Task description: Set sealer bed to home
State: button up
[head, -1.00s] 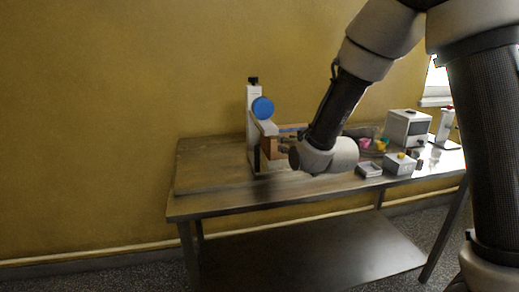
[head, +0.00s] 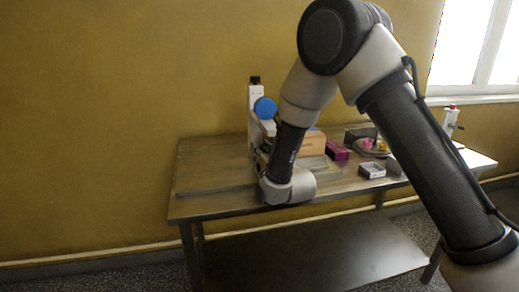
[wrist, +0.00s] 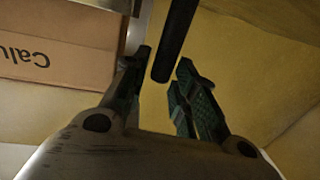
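The sealer is a pale upright column (head: 254,98) with a black top and a blue round knob (head: 265,108), near the back left of the steel table. Its bed cannot be made out clearly; my arm covers the lower front. My gripper (wrist: 161,62) is open in the wrist view, its two dark fingers apart. A dark rod (wrist: 176,38) comes down from the top edge to between the fingertips, with visible space on both sides. I cannot tell which part the rod belongs to. In the head view, my wrist is low in front of the sealer and the fingers are hidden.
A cardboard box (head: 313,143) stands right of the sealer; its printed side (wrist: 50,55) fills the wrist view's left. A magenta box (head: 337,150), a small open tray (head: 371,170) and a plate (head: 370,152) lie further right. The steel table's (head: 205,205) front left is clear.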

jog(key=shift+x, duration=0.95)
grip_shut()
jog(key=shift+a, duration=0.1)
jog(key=s+a, duration=0.2)
jog(key=a, duration=0.6)
jog(key=s+a, duration=0.3)
jog(key=a, duration=0.6)
jog(key=s+a, duration=0.2)
jog(key=a, duration=0.7)
jog(key=shift+s, duration=0.35)
jog(key=shift+a, duration=0.15)
grip_release()
jog(key=shift+a, duration=0.1)
